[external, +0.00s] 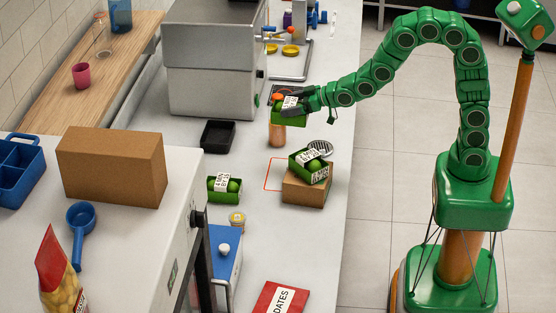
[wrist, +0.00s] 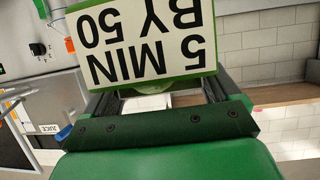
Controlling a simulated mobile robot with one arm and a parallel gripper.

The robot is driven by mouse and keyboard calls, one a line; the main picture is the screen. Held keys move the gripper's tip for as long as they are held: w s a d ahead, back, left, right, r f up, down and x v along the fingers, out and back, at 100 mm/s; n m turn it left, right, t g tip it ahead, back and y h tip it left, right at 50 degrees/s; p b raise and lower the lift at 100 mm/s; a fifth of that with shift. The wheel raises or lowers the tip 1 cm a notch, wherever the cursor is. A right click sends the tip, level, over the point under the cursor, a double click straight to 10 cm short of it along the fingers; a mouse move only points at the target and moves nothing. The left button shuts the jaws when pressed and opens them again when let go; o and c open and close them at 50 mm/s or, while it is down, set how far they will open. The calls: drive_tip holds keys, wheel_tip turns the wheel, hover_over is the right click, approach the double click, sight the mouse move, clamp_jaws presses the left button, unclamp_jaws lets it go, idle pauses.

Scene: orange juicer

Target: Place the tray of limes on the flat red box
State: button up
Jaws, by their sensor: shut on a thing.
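My gripper (external: 303,100) is shut on a green tray (external: 281,113) with a white label, held up over the counter by the grey machine. In the wrist view the held tray's label (wrist: 140,40) reads "5 MIN BY 50", upside down, beyond my gripper (wrist: 157,95). What lies in this tray is mostly hidden. A second green tray with limes (external: 300,170) sits tilted on a small brown box (external: 306,193). A third green tray with limes (external: 217,195) stands on the counter to the left. The flat red box (external: 270,300), marked "DATES", lies at the front of the counter.
An orange-brown bottle (external: 278,138) stands just below the held tray in the picture. Bare counter (external: 275,245) shows behind the red box.

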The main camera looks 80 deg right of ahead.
drive_tip(key=s+a+r+n+g+y, duration=0.2)
drive_tip(key=a+n+y, duration=0.6)
drive_tip(key=a, duration=2.2)
drive_tip(key=s+a+f+n+g+y, duration=0.1)
drive_tip(key=s+a+n+g+y, duration=0.2)
drive_tip(key=s+a, duration=0.65)
drive_tip(key=s+a+f+n+g+y, duration=0.1)
drive_tip(key=s+a+n+g+y, duration=0.15)
drive_tip(key=s+a, duration=0.75)
hover_over(293, 294)
drive_tip(key=shift+n+g, duration=0.25)
drive_tip(key=shift+g, duration=0.2)
drive_tip(key=shift+f, duration=8.75)
